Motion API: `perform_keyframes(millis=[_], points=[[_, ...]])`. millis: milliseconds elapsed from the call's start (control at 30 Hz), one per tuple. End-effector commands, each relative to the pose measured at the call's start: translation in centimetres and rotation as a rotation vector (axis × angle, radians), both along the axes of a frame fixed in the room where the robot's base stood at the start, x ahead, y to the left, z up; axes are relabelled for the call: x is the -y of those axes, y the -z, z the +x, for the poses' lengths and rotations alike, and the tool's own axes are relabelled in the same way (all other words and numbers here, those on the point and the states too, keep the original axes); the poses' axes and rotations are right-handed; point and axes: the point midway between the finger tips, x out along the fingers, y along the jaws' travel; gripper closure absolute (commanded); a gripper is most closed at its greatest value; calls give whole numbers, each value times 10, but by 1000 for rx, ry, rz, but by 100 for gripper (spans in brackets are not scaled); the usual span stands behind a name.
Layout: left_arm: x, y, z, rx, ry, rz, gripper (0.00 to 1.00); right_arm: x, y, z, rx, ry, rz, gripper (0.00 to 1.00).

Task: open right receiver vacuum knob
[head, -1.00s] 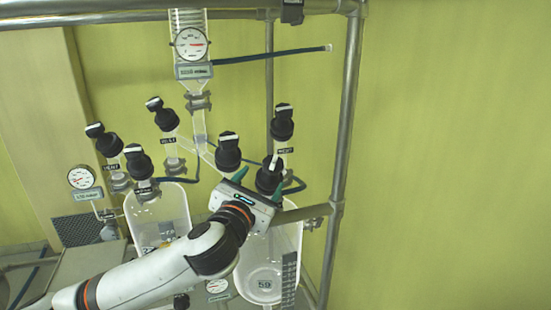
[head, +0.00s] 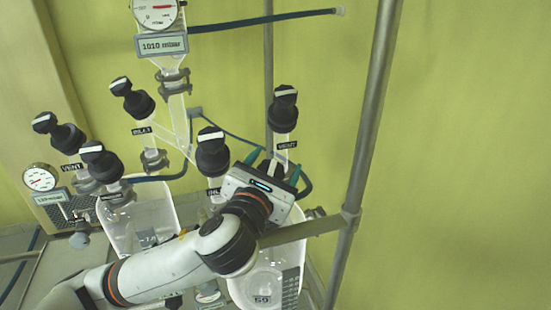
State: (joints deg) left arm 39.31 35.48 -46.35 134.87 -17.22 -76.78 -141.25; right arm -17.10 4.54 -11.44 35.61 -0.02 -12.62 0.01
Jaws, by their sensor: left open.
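The right receiver (head: 262,290) is a clear glass vessel at the lower middle, partly behind my left arm. The vacuum knob (head: 270,169) above it is black with a pale bar and is mostly hidden by my left gripper. My left gripper (head: 274,163) is open, with one green-tipped finger on each side of that knob. I cannot tell whether the fingers touch it. A black knob with a white bar (head: 283,110), by a VENT label, stands just above and behind. Another black knob (head: 212,151) stands close to the left of the gripper. My right gripper is not in view.
More black knobs (head: 132,98) stand to the left, above the left receiver (head: 140,225). A dial gauge (head: 155,13) with a 1010 display (head: 162,45) is at the top. A metal post (head: 366,140) rises on the right, with a crossbar (head: 305,230) below the gripper.

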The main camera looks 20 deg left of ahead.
Motion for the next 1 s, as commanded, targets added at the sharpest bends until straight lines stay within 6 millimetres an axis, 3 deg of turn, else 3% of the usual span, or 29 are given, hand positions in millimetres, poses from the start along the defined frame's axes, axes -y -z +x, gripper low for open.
perform_keyframes(millis=[200, 500, 1000], points=[[0, 0, 0, 0, 0, 0, 33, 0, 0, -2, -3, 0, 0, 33], [0, 0, 0, -1, 0, 0, 78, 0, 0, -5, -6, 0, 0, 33], [-2, 0, 0, 37, -129, -62, 78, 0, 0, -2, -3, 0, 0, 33]])
